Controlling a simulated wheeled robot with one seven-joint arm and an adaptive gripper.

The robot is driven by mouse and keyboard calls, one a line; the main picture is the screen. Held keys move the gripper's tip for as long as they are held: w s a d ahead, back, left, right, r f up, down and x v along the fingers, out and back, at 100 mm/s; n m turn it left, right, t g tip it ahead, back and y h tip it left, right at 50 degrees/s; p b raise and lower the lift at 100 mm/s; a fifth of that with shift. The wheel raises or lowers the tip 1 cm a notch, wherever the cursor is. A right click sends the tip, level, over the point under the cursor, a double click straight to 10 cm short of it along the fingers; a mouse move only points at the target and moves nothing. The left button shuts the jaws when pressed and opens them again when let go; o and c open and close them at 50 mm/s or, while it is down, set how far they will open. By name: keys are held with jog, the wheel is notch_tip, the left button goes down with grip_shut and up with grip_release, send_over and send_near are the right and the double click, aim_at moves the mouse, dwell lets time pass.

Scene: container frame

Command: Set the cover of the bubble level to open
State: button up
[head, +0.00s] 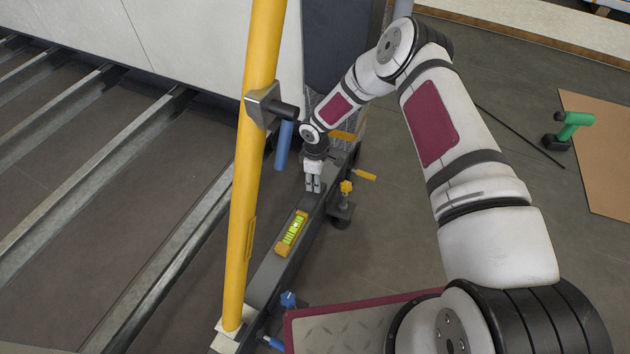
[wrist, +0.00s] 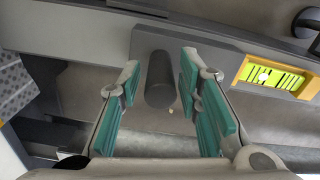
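The bubble level (head: 291,233) is a yellow-orange block with a bright green vial, set on the dark beam. In the wrist view the level (wrist: 248,72) shows at the right, its green vial in plain sight. I cannot make out a separate cover or its state. My gripper (head: 313,186) points down over the beam, beyond the level and apart from it. In the wrist view my gripper (wrist: 157,100) is open, with teal pads well apart. A dark cylinder (wrist: 160,80) shows between the fingers; I cannot tell its depth, and neither finger visibly touches it.
A yellow post (head: 250,170) rises just left of the level, with a dark bracket (head: 263,105) and knob on it. A yellow-handled clamp (head: 345,190) stands right of the beam. Metal slats (head: 130,135) lie at left. A green-handled tool (head: 573,124) lies at far right.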

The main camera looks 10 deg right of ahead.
jog(key=shift+r, duration=0.1)
notch_tip(320, 180, up, 12)
jog(key=shift+f, duration=0.1)
dwell(0.6)
dwell(0.3)
